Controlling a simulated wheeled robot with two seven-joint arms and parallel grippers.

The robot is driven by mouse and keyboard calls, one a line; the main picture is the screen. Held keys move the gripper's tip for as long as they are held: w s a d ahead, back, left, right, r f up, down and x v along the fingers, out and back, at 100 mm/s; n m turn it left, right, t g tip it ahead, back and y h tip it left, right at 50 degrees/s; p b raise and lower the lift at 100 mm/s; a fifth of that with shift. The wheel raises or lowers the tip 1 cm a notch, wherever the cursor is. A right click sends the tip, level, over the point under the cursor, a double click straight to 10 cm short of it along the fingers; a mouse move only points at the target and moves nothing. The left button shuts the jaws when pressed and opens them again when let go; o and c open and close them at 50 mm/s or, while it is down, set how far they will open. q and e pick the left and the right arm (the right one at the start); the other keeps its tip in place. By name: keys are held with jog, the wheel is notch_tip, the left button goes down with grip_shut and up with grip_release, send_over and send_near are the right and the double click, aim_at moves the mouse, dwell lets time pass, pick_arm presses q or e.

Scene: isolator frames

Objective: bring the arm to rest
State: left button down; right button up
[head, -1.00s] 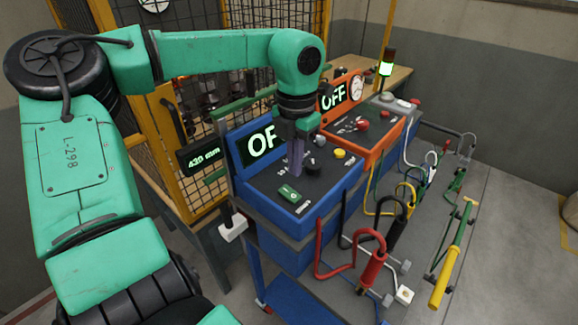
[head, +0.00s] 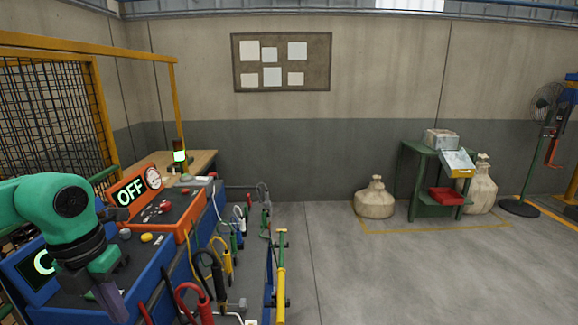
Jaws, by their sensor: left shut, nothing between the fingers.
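My left arm comes in at the left edge of the head view. My left gripper (head: 112,302) points down over the blue control box (head: 150,275), and its fingers are together with nothing between them. It hides much of that box's panel and display. I cannot tell if the fingertips touch the panel. My right gripper is not in view.
An orange control box (head: 185,222) with an "OFF" display stands beyond the blue one. Several hooked, coloured-handled tools and a yellow-handled bar (head: 281,290) stand right of the boxes. A mesh fence (head: 45,110) is at left. Open floor (head: 400,275) lies right, before a green stand (head: 425,180).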

pick_arm(q)
jog(key=w+d+n+t+h, duration=0.7)
jog(key=w+n+t+h, duration=0.2)
jog(key=w+n+t, duration=0.3)
jog(key=s+a+f+n+t+y, duration=0.1)
jog(key=s+a+f+n+y, duration=0.2)
jog(key=a+f+n+y, duration=1.1)
jog(key=s+d+f+n+g+h, duration=0.2)
jog(key=s+d+f+n+g, duration=0.3)
jog(key=s, duration=0.4)
jog(key=s+d+f+n+g+h, duration=0.3)
jog(key=s+d+f+g, duration=0.2)
jog(key=s+d+f, duration=0.25)
notch_tip(320, 180, down, 22)
jog(key=s+a+g, duration=0.1)
jog(key=s, duration=0.1)
jog(key=s+a+f+g, duration=0.1)
jog(key=s+a+f, duration=0.2)
jog(key=s+f, duration=1.2)
jog(key=s, duration=0.2)
jog(key=shift+s+f+m+y, duration=0.25)
jog(key=shift+s+m+y, duration=0.05)
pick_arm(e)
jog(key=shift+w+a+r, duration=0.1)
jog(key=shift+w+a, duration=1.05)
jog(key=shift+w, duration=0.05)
